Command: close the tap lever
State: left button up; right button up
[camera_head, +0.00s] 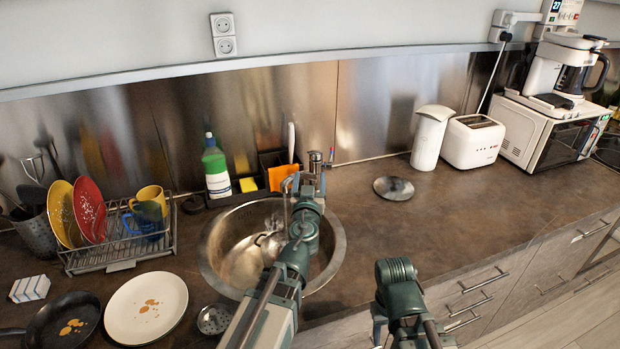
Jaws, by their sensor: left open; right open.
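The chrome tap (315,158) stands at the back rim of the round metal sink (212,262). Its top shows just above my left gripper, and a thin piece sticks up at its right side; I cannot tell whether this is the lever. My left gripper (306,184) is open, in front of the tap, and its arm reaches over the sink. The gripper and wrist hide most of the tap body. Whether a finger touches the tap is not clear. My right arm is low, in front of the counter, and its gripper does not show.
A green bottle (215,172), a yellow sponge (248,185) and a dark holder stand behind the sink. A dish rack (120,252) with plates and mugs is left. A metal lid (394,188), a white canister (430,140) and a toaster (472,143) are right. The counter right of the sink is mostly clear.

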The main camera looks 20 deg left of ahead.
pick_arm(q)
jog(key=shift+w+r+p, duration=0.1)
jog(key=shift+r+p, duration=0.2)
jog(key=shift+c, duration=1.1)
jog(key=shift+m+h, duration=0.3)
jog(key=shift+h, duration=0.2)
jog(key=r+p, duration=0.1)
jog(key=w+r+p, duration=0.1)
jog(key=r+p, duration=0.1)
jog(key=w+a+r+p, duration=0.1)
jog(key=shift+w+r+p, duration=0.15)
jog(key=shift+r+p, duration=0.15)
jog(key=shift+r, duration=0.1)
jog(key=c, duration=0.7)
jog(key=shift+w+r, duration=0.15)
jog(key=shift+r, duration=0.1)
grip_shut()
jog(key=shift+w+a+f, duration=0.1)
send_over(313, 153)
jog(key=shift+s+f+b, duration=0.25)
jog(key=shift+f+b, duration=0.35)
jog(key=shift+f, duration=0.05)
jog(key=shift+s+f+b, duration=0.25)
jog(key=shift+f+b, duration=0.3)
jog(key=shift+f, duration=0.05)
jog(key=shift+s+f+b, duration=0.25)
jog(key=shift+f+b, duration=0.35)
jog(key=shift+f, duration=0.05)
